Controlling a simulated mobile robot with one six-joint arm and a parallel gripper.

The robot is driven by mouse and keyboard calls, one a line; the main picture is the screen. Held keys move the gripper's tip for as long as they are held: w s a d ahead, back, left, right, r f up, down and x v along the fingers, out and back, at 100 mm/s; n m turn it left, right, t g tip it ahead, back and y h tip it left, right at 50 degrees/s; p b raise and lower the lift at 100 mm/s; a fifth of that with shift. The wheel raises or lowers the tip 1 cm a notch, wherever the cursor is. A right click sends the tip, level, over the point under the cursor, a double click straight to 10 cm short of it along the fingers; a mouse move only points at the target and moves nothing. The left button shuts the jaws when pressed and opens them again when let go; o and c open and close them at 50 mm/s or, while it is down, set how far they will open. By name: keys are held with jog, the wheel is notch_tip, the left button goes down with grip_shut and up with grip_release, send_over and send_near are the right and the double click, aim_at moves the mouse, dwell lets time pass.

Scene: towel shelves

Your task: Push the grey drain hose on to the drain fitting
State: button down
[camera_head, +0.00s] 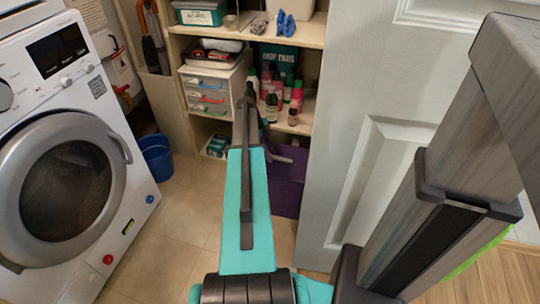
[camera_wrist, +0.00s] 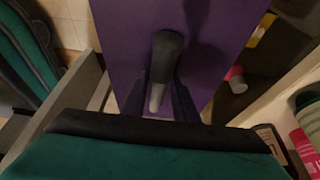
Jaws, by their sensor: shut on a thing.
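My gripper (camera_wrist: 160,105) is shut on a grey elongated thing (camera_wrist: 165,55) with a rounded dark end and a paler part between the fingers. I cannot tell for sure that this is the drain hose. In the camera_head view my gripper (camera_head: 275,148) is small and partly hidden by my arm, in front of the shelves. A pale grey piece shows beside it, too small to make out. No drain fitting can be clearly made out. The narrow space beside the washing machine (camera_head: 25,115) holds a white unit (camera_head: 118,68) with unclear pipe-like parts.
A purple panel (camera_head: 287,185) stands close behind my gripper, and fills the middle of the wrist view (camera_wrist: 115,40). Shelves (camera_head: 310,36) hold boxes and several bottles. A white door (camera_head: 345,150) stands at right. A blue bucket (camera_head: 156,158) sits on the tiled floor (camera_head: 180,225), which is otherwise clear.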

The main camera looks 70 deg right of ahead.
notch_tip(320, 180, up, 10)
jog(key=p, duration=0.2)
jog(key=shift+f, duration=0.2)
jog(key=shift+s, duration=0.15)
dwell(0.8)
